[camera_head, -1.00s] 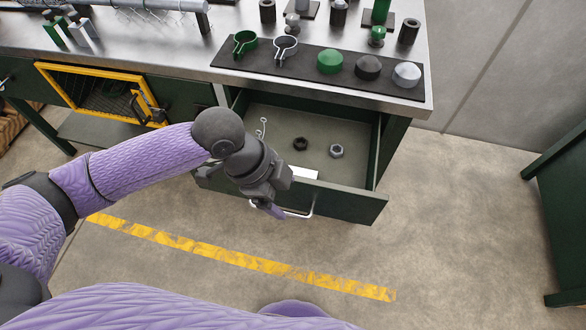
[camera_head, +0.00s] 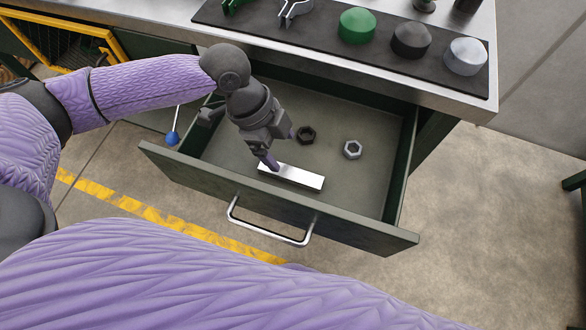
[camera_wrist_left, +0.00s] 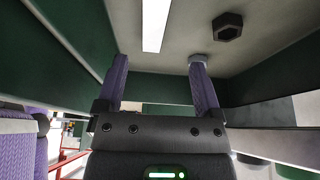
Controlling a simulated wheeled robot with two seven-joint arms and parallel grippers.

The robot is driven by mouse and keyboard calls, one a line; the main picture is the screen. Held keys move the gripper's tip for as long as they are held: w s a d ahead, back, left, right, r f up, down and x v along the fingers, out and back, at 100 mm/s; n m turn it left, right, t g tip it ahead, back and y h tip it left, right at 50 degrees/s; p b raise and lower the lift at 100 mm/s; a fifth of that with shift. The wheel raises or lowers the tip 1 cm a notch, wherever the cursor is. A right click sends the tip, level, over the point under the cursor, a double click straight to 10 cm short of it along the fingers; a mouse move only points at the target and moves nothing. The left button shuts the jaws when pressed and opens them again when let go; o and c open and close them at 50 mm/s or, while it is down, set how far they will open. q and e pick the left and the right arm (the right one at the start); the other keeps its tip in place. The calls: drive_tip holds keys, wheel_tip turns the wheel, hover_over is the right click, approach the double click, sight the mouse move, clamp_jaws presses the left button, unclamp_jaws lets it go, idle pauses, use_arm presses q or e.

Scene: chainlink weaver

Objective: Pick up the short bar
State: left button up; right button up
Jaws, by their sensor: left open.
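The short bar (camera_head: 292,176) is a flat, pale metal bar lying on the floor of the open drawer, near its front wall. In the left wrist view the bar (camera_wrist_left: 155,25) shows ahead, lined up with the gap between my fingers. My left gripper (camera_head: 281,147) is open and reaches down into the drawer at the bar's left end. In the left wrist view its two purple fingers (camera_wrist_left: 157,64) stand apart with nothing between them. I cannot tell whether a finger touches the bar. My right gripper is not in view.
A dark nut (camera_head: 306,135) and a silver nut (camera_head: 353,149) lie in the drawer behind the bar. The green drawer front (camera_head: 350,228) with its handle (camera_head: 262,232) stands nearest me. The workbench with a dark mat (camera_head: 320,37) overhangs the drawer's back.

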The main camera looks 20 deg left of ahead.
sight(291, 172)
use_arm(q)
drive_tip(key=b+x, duration=0.1)
drive_tip(key=x, duration=0.1)
drive_tip(key=b+x, duration=0.1)
drive_tip(key=x, duration=0.1)
drive_tip(key=s+a+b+x, duration=0.1)
drive_tip(key=x, duration=0.2)
drive_tip(key=shift+f+b, duration=0.2)
drive_tip(key=shift+b, duration=0.1)
drive_tip(key=shift+w+d+f, duration=0.1)
drive_tip(key=shift+d+f, duration=0.1)
drive_tip(key=shift+f, duration=0.1)
drive_tip(key=shift+r, duration=0.2)
drive_tip(key=shift+c, duration=0.2)
drive_tip(key=c, duration=0.9)
clamp_jaws()
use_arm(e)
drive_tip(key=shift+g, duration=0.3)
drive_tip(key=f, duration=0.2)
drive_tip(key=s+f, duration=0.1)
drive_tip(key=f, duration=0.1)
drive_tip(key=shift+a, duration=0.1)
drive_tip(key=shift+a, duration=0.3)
